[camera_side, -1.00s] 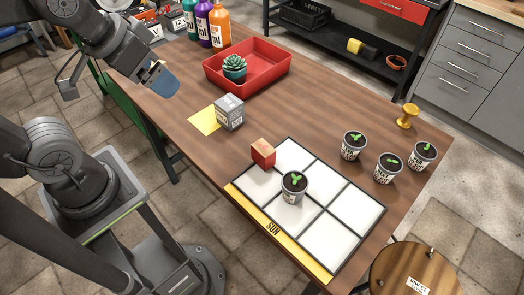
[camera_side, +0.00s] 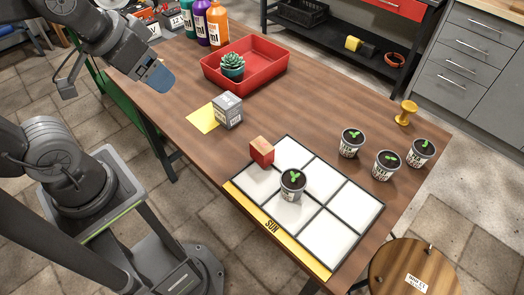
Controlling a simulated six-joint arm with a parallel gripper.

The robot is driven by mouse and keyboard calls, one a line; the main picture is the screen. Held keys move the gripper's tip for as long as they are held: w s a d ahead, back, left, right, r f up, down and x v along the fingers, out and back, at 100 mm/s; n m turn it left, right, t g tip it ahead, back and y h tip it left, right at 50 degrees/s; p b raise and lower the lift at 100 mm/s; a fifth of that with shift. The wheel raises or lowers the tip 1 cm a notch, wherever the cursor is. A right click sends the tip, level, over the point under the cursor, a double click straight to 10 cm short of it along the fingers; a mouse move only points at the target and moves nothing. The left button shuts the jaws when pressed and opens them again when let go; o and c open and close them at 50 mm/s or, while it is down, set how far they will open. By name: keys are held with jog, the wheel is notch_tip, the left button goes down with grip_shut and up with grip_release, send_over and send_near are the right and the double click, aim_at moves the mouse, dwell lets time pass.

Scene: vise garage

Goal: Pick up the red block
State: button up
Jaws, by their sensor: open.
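The red block (camera_side: 262,152) stands at the top left corner of the white grid board (camera_side: 330,238), at its edge. My gripper (camera_side: 158,76) is in the upper left, above the table and well away from the block. It holds nothing that I can see. The small picture barely shows the gap between its fingers.
A potted seedling (camera_side: 292,184) stands on the board near the block. A grey box (camera_side: 228,110) is beside a yellow sheet (camera_side: 202,119). A red tray (camera_side: 270,75) holds a succulent (camera_side: 232,66). Several seedling pots and a yellow knob (camera_side: 406,112) are at right.

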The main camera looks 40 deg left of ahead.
jog(key=w+d+f+n+g, duration=0.2)
jog(key=w+d+n, duration=0.1)
jog(key=w+n, duration=0.35)
jog(key=n+g, duration=0.4)
jog(key=n, duration=0.6)
send_near(262, 145)
jog(key=f, duration=0.7)
jog(key=shift+s+f, duration=0.1)
jog(key=shift+s, duration=0.1)
jog(key=shift+f, duration=2.9)
jog(key=shift+c, duration=0.2)
jog(key=c, duration=1)
jog(key=shift+r, duration=0.1)
